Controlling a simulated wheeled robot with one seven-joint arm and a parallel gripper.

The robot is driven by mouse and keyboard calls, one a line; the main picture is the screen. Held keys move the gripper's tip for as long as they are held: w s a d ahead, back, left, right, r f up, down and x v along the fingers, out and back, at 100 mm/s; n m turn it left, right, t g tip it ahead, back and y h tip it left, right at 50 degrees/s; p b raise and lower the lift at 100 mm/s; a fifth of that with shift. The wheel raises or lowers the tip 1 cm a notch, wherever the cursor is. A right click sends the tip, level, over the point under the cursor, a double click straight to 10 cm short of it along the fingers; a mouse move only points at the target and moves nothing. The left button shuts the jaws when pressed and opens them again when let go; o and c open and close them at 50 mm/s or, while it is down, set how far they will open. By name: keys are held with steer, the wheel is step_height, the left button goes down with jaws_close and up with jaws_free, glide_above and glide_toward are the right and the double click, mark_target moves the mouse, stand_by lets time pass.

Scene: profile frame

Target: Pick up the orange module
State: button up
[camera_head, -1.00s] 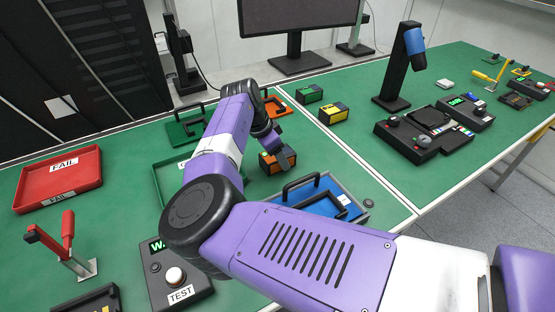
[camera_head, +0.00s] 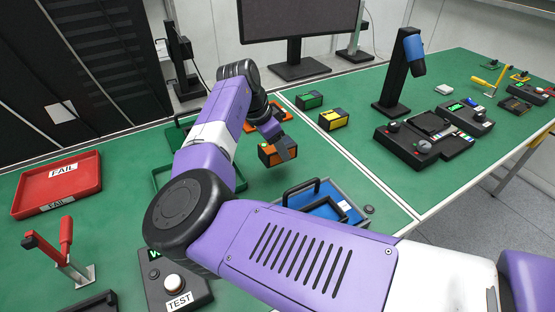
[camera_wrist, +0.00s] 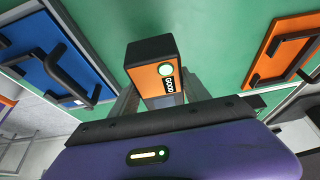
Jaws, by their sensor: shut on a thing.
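The orange module (camera_head: 270,155), a black box with an orange face, is held at the end of my arm in the head view. My gripper (camera_head: 285,149) is shut on it and holds it above the green table. In the wrist view the module (camera_wrist: 154,74) shows its dark top, a lit round light and a label reading GOOD. My gripper's fingers (camera_wrist: 160,103) are on either side of it, partly hidden behind my purple wrist housing.
A blue tray (camera_head: 327,207) with a black handle is near the module, and an orange tray (camera_wrist: 290,42) lies on the other side. Green (camera_head: 309,100) and yellow (camera_head: 334,119) modules stand behind right. A red FAIL tray (camera_head: 57,186) is at left. A monitor (camera_head: 292,22) stands behind.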

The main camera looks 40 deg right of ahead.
step_height(320, 180, up, 15)
steer(key=b, duration=0.1)
steer(key=shift+p, duration=0.35)
stand_by(0.9)
